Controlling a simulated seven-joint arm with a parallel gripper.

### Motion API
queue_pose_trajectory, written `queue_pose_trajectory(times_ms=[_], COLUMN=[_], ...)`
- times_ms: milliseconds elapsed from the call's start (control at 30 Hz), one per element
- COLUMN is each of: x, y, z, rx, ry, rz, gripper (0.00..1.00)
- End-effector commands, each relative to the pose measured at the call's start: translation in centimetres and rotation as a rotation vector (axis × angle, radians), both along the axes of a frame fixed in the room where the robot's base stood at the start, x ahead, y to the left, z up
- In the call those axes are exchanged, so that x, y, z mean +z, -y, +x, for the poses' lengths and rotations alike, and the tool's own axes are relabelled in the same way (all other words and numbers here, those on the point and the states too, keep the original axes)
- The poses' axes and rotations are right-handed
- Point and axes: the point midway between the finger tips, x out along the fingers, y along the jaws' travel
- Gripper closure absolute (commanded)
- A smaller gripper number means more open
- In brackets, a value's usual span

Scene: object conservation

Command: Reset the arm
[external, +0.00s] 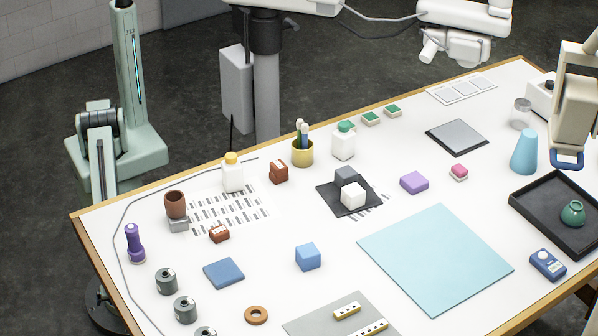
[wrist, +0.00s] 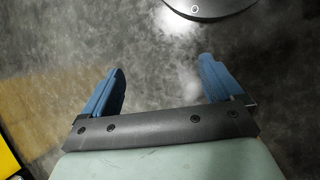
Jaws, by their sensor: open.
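My gripper (wrist: 163,66) shows in the wrist view, with two blue fingers spread wide apart on a dark bar. Nothing is between the fingers. Behind them is grey floor, not the white tabletop. In the external view I cannot clearly make out my gripper. The white table (external: 300,205) has many small objects on it. A blue cube (external: 308,257) stands near its middle front. A white cube (external: 352,195) and a dark grey cube (external: 346,175) stand on a black mat.
A flat light blue sheet (external: 436,258) lies bare at front right. A beige device (external: 578,105) hangs at the right edge.

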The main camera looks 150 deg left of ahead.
Motion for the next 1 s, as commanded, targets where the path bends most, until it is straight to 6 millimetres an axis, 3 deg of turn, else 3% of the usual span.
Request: queue_pose_trajectory(times_ms=[33, 200, 333, 700, 1000], x=[0.1, 0.7, 1.1, -0.7, -0.8], y=[-2.3, -8.4, -12.2, -16.9, -17.1], z=[-2.3, -8.9, -12.1, -10.1, -9.9], rx=[0.002, -0.003, 0.013, 0.094, 0.098], ry=[-0.048, -0.206, -0.275, -0.158, -0.151], rz=[0.031, 0.129, 0.182, 0.209, 0.211], gripper=[0.07, 0.07, 0.07, 0.07, 0.07])
